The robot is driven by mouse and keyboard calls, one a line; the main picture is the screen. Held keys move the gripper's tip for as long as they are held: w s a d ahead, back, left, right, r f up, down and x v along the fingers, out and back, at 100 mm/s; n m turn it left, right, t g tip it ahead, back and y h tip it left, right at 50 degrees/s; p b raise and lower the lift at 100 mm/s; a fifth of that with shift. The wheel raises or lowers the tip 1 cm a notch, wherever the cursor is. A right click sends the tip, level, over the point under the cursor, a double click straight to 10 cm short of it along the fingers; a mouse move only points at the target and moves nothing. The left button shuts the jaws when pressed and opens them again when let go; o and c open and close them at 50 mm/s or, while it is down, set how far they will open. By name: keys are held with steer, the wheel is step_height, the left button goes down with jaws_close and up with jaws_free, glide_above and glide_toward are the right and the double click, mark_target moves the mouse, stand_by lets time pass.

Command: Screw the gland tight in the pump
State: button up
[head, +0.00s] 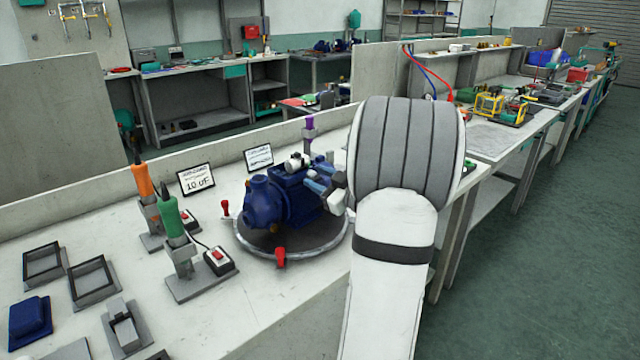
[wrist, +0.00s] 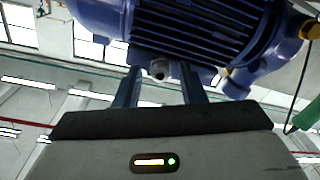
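The blue pump (head: 268,202) stands on a round grey turntable (head: 245,238) on the bench, and its finned body (wrist: 200,25) fills the top of the wrist view. A small grey gland (wrist: 159,68) shows at the pump's edge, between my fingertips. My gripper (wrist: 161,78) is open, with a visible gap between each finger and the gland. In the head view my gripper (head: 318,185) is at the right side of the pump, partly hidden by my arm. The gland cannot be made out there, and how deep it sits cannot be told.
Red-handled clamps (head: 280,257) stand at the turntable's rim. An orange screwdriver (head: 143,182) and a green one (head: 171,217) stand in holders at left, beside a switch box (head: 219,261). Signs (head: 196,179) stand behind. Trays (head: 93,281) lie at front left.

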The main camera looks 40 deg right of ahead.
steer(key=shift+f+n+b, duration=0.3)
steer(key=shift+n+b, duration=0.5)
steer(key=shift+b, duration=0.2)
steer(key=shift+r+n+b, duration=0.3)
steer(key=shift+n, duration=0.2)
jaws_close()
steer(key=shift+r+m+p, duration=0.25)
steer(key=shift+m+p, duration=0.15)
steer(key=shift+p, duration=0.45)
steer(key=shift+m+p, duration=0.7)
steer(key=shift+p, duration=0.35)
steer(key=shift+f+m+p, duration=0.25)
steer(key=shift+m+p, duration=0.25)
steer(key=shift+m, duration=0.2)
steer(key=shift+r, duration=0.1)
